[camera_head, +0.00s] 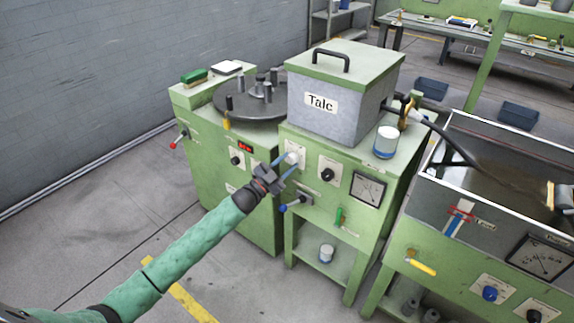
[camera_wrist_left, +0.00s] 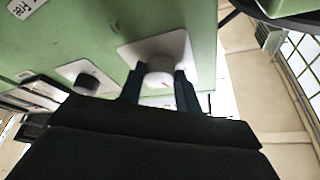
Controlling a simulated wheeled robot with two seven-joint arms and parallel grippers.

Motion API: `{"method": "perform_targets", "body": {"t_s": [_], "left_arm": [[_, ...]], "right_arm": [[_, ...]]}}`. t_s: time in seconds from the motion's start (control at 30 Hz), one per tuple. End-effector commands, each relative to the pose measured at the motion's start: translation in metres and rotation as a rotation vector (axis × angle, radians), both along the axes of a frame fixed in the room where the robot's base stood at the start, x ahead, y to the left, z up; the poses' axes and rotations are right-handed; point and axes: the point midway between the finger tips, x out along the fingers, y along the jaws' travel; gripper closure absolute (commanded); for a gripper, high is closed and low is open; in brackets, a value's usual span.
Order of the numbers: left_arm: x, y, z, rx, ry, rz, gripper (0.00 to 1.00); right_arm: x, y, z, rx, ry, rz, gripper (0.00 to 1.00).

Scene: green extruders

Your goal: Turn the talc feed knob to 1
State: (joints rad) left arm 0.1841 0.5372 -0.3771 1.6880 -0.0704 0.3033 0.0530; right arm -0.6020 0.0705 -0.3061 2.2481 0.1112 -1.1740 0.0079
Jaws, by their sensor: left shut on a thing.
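A grey box labelled Talc (camera_head: 338,112) with a green lid stands on a green cabinet (camera_head: 318,150). On the cabinet front, a pale round knob (camera_head: 292,157) sits on a white plate, with a black knob (camera_head: 327,174) on another plate to its right. My left gripper (camera_head: 287,160) is shut on the pale knob, one blue finger on each side. The left wrist view shows the knob (camera_wrist_left: 160,76) between the two fingers. The plate's lettering and the knob's setting are too small or hidden to read. My right gripper is not in view.
A white cup with a blue base (camera_head: 385,142) stands on the cabinet top. A metal trough (camera_head: 500,165) stands at the right. The floor at the left is clear.

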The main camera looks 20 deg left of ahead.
Motion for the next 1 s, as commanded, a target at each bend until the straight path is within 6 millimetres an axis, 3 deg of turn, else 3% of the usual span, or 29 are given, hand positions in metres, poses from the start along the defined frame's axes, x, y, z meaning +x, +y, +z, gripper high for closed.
{"method": "perform_targets", "body": {"t_s": [0.3,0.77,0.8,0.9,1.0], "left_arm": [[0.0004,0.0009,0.0007,0.095,-0.034,0.000,0.90],[0.0003,0.0008,0.0006,0.106,-0.038,-0.001,0.90],[0.0003,0.0008,0.0006,0.106,-0.038,0.000,0.61],[0.0003,0.0009,0.0006,0.106,-0.038,0.000,0.45],[0.0003,0.0008,0.0006,0.106,-0.038,0.000,0.45]], "right_arm": [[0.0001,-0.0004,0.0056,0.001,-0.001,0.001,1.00],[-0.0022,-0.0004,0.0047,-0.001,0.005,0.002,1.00],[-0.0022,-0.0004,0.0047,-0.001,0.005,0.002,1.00],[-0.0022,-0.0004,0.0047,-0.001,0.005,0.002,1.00],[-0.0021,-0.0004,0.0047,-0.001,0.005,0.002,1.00]]}}
